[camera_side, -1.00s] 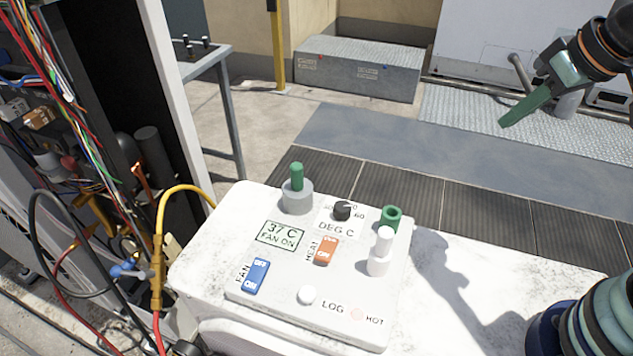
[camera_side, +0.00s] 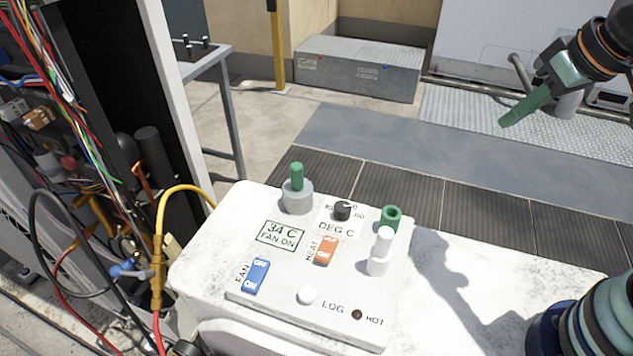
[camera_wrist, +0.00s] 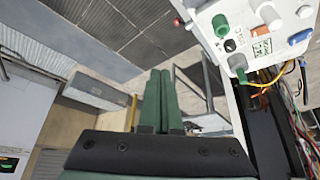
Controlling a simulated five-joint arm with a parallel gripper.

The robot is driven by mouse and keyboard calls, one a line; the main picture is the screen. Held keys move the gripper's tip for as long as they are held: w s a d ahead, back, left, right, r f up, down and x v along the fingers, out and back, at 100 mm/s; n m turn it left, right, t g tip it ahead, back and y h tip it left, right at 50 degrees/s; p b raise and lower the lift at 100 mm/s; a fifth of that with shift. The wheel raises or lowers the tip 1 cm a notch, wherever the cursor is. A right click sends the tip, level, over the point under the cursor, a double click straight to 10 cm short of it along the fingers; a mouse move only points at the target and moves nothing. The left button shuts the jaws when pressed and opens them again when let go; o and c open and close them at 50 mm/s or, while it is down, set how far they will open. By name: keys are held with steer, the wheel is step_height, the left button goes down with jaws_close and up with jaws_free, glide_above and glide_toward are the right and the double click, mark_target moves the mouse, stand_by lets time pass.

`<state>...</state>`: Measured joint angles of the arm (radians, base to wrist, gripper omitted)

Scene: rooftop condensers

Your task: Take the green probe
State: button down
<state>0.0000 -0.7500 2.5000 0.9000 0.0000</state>
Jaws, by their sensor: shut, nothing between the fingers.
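The green probe (camera_side: 297,176) stands upright in a grey round holder (camera_side: 297,200) at the back left of the white control box (camera_side: 210,245); its lower end is hidden in the holder. The probe also shows at the upper right of the wrist view (camera_wrist: 241,75). A green ring-shaped holder (camera_side: 391,218) is at the box's back right corner, with its hole visible. My gripper (camera_side: 505,122) is shut and empty, high to the right of the box and well apart from the probe. Its two green fingers lie together in the wrist view (camera_wrist: 159,72).
A white peg (camera_side: 384,240) stands in a white holder near the green ring. The display (camera_side: 281,235) reads 34 C, FAN ON. A black knob (camera_side: 342,211), orange switch (camera_side: 325,252), blue switch (camera_side: 256,276) and dark HOT lamp (camera_side: 357,314) share the panel. An open wiring cabinet (camera_side: 165,90) stands left.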

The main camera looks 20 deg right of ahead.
stand_by(0.4)
steer(key=c, duration=0.6)
jaws_free()
